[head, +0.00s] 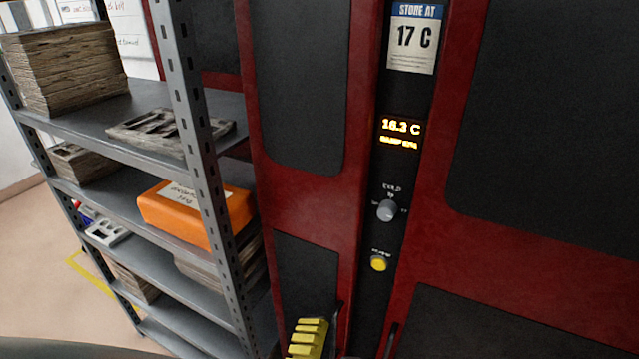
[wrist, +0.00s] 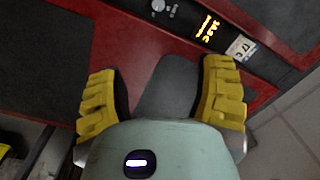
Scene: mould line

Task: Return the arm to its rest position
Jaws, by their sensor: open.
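My gripper (wrist: 159,80) is open in the wrist view, its two yellow ribbed fingers spread apart with nothing between them. A dark panel of the red cabinet lies behind the gap. In the head view one yellow finger of my gripper (head: 308,338) shows at the bottom edge, in front of the cabinet's lower part and below the controls. The rest of my arm is mostly out of view. The red and dark cabinet (head: 312,195) has a control strip with a lit display (head: 401,128) reading about 16.3 C, a grey knob (head: 387,210) and a yellow button (head: 379,263).
A grey metal shelf rack (head: 190,130) stands at left, close to the cabinet. It holds an orange case (head: 190,212), stacked boards (head: 65,65) and a flat grey part (head: 165,130). A "STORE AT 17 C" sign (head: 414,38) is above the display. Floor (head: 35,240) shows at far left.

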